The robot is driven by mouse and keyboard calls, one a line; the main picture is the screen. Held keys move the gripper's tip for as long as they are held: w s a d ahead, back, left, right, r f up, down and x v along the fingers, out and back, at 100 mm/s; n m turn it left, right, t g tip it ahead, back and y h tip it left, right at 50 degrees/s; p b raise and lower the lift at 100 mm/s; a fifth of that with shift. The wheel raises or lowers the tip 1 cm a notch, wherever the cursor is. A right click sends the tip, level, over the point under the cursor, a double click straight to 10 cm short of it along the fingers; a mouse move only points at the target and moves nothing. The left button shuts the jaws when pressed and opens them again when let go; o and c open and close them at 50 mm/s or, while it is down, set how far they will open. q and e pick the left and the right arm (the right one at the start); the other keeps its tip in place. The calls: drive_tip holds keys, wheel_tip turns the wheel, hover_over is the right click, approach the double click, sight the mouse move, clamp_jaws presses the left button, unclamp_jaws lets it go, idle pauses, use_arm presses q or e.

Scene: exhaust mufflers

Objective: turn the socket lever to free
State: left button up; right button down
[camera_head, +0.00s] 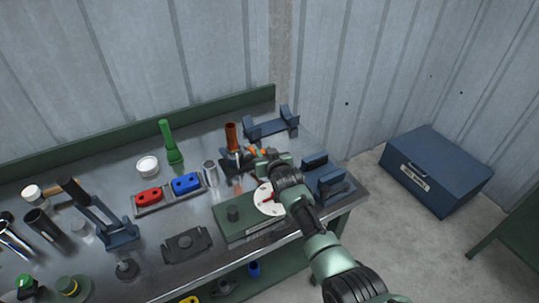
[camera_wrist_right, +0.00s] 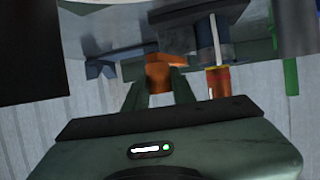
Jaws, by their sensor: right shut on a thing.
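The socket lever shows as a small orange piece (camera_head: 254,151) beside the dark blue socket block (camera_head: 236,161). My right gripper (camera_head: 262,154) is at the lever, on the right side of the block. In the right wrist view the two fingers of my gripper (camera_wrist_right: 160,94) close around the orange lever (camera_wrist_right: 160,74); its far end is hidden. A brown-orange upright tube (camera_head: 231,135) stands at the block, and it also shows in the right wrist view (camera_wrist_right: 218,80). My left gripper is not in view.
A round white dial (camera_head: 268,199) on a green box (camera_head: 233,227) lies just below my right arm. Blue cradles stand behind (camera_head: 272,127) and to the right (camera_head: 330,187). A tray with red and blue parts (camera_head: 155,209) and a green funnel-like tool (camera_head: 170,142) are left.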

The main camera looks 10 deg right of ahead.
drive_tip(key=shift+r, duration=0.15)
drive_tip(key=shift+w, duration=0.1)
drive_tip(key=c, duration=1.2)
unclamp_jaws()
drive_tip(key=shift+c, duration=0.2)
drive_tip(key=shift+o, duration=0.4)
drive_tip(key=v, duration=0.7)
drive_tip(key=shift+s, duration=0.4)
